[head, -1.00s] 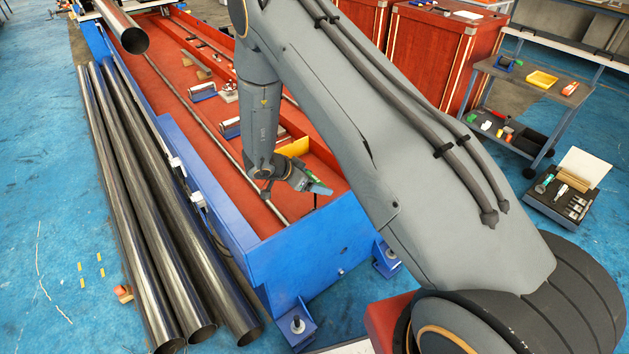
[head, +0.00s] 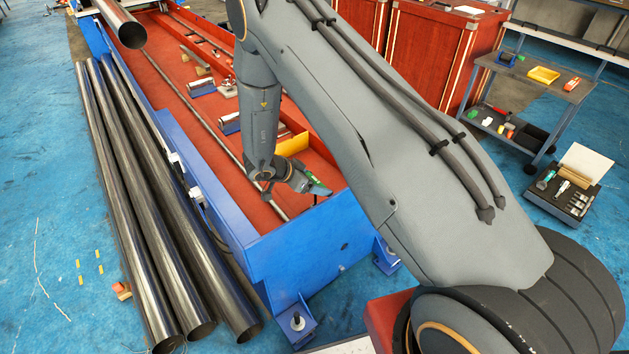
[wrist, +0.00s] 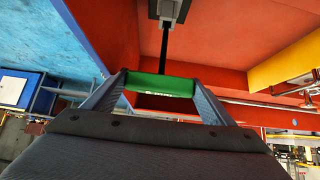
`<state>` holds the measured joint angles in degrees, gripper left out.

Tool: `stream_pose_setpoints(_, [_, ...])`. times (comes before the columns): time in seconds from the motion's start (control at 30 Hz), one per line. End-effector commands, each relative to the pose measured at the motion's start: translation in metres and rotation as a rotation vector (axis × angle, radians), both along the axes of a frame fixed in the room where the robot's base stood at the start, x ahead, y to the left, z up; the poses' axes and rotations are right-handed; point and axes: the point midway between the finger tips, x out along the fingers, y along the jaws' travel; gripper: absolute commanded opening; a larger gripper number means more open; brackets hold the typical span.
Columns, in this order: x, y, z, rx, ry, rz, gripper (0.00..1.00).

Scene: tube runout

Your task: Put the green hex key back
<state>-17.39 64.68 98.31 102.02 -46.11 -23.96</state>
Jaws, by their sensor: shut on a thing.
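My gripper (wrist: 155,95) is shut on the green handle of the hex key (wrist: 160,84), which lies crosswise between its two fingers in the wrist view. A black shaft runs from the handle up to a small grey and white block (wrist: 171,10) at the top edge. I cannot tell whether the shaft sits in that block or only passes in front of it. In the head view my gripper (head: 316,190) is small, over the near end of the red-floored blue trough (head: 300,235), with a bit of green showing at it.
Several long steel tubes (head: 150,210) lie left of the trough. At right stand a tool cart (head: 535,85) and an open case with tools (head: 565,190) on the floor. A yellow plate (head: 292,147) stands in the trough near my wrist. Blue floor is open at left.

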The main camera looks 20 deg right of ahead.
Motion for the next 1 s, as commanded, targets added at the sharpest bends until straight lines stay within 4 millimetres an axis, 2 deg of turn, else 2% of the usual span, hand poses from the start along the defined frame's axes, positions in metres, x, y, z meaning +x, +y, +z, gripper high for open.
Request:
stream_pose_setpoints(0.67, [0.001,0.0,-0.03,0.0,-0.001,0.001,0.42])
stream_pose_setpoints(0.7, [0.001,0.0,-0.03,0.0,-0.001,0.001,0.81])
stream_pose_setpoints(0.8, [0.0,0.0,-0.029,-0.001,-0.001,0.001,0.98])
stream_pose_setpoints(1.0, [-0.001,-0.001,-0.029,-0.001,0.001,-0.001,1.0])
